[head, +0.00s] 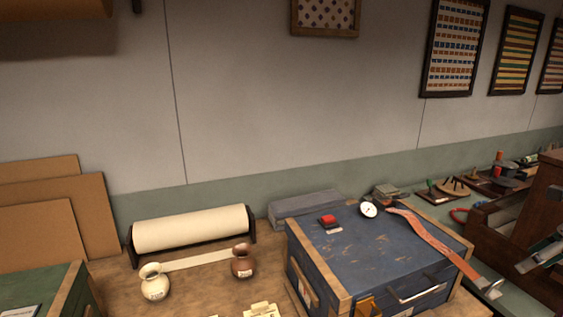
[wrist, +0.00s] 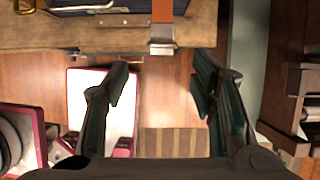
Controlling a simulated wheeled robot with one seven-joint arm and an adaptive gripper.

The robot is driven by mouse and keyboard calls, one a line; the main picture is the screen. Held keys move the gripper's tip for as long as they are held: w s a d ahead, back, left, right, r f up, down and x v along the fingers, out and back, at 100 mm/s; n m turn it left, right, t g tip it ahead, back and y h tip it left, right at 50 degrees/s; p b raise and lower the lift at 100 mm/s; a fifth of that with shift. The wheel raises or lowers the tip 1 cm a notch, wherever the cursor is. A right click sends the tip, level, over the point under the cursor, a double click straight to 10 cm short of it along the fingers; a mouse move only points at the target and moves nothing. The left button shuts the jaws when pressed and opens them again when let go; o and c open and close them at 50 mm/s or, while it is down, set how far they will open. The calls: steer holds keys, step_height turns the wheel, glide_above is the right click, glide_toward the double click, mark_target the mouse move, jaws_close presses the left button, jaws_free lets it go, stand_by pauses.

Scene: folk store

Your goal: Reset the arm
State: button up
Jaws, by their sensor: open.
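My gripper (wrist: 162,75) shows in the wrist view with its two dark fingers spread wide apart. The space between the fingers is empty, with wooden floor behind it. At the right edge of the head view, a grey and dark green piece (head: 547,252) looks like part of my gripper, cut off by the frame. The rest of my arm is out of the head view.
A blue chest (head: 345,250) stands on the wooden table (head: 205,290), with an orange strap (head: 435,245) across it. The strap's metal end (wrist: 163,47) hangs near the table edge (wrist: 75,33).

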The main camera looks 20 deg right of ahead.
steer(key=w+a+r+n, duration=0.35)
steer(key=a+n, duration=0.35)
steer(key=a, duration=0.3)
steer(key=w+a+r+n, duration=0.3)
steer(key=w+a+n, duration=0.3)
steer(key=a, duration=0.5)
steer(key=s+a+r+n, duration=0.1)
steer(key=s+a+n, duration=0.3)
steer(key=a+n, duration=0.6)
steer(key=s+a+r+n, duration=0.1)
steer(key=s+a+n, duration=0.4)
steer(key=a+n, duration=0.5)
steer(key=shift+n, duration=1)
